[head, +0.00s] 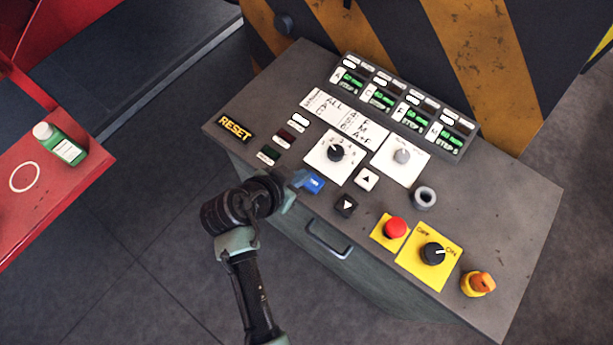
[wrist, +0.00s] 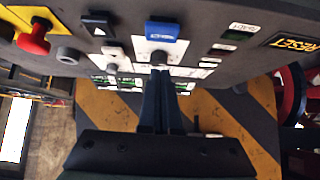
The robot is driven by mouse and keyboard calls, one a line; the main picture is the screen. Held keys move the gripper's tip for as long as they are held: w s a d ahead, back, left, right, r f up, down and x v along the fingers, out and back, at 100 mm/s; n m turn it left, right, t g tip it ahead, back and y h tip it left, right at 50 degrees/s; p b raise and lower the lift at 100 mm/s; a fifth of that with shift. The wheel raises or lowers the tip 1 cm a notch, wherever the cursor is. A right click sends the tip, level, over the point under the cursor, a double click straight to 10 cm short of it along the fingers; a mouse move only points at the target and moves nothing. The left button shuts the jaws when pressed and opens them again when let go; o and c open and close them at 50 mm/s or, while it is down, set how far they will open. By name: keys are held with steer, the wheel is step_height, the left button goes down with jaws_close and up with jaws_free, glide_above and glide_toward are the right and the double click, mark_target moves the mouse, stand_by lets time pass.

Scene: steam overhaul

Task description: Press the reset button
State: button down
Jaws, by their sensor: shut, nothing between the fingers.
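A yellow-lettered RESET label (head: 235,128) is on the left end of the grey console top; it also shows at the right of the wrist view (wrist: 294,42). A blue rectangular button (head: 314,184) with small white lettering that I cannot read sits near the console's front edge. It also shows in the wrist view (wrist: 162,31). My gripper (head: 299,179) is shut and empty, just left of the blue button. In the wrist view its fingers (wrist: 160,72) point toward the blue button. I cannot tell whether they touch it.
White (head: 300,119), dark red (head: 286,135) and green (head: 269,154) buttons line up near the label. A handle (head: 329,240) is on the front. A red surface with a green bottle (head: 60,143) is at left.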

mark_target(314, 178)
steer(key=x, duration=0.3)
steer(key=shift+d, duration=0.15)
step_height(314, 178, down, 2)
steer(key=shift+f+p, duration=0.2)
steer(key=shift+p, duration=0.25)
steer(key=shift+f, duration=0.8)
steer(key=shift+f, duration=0.1)
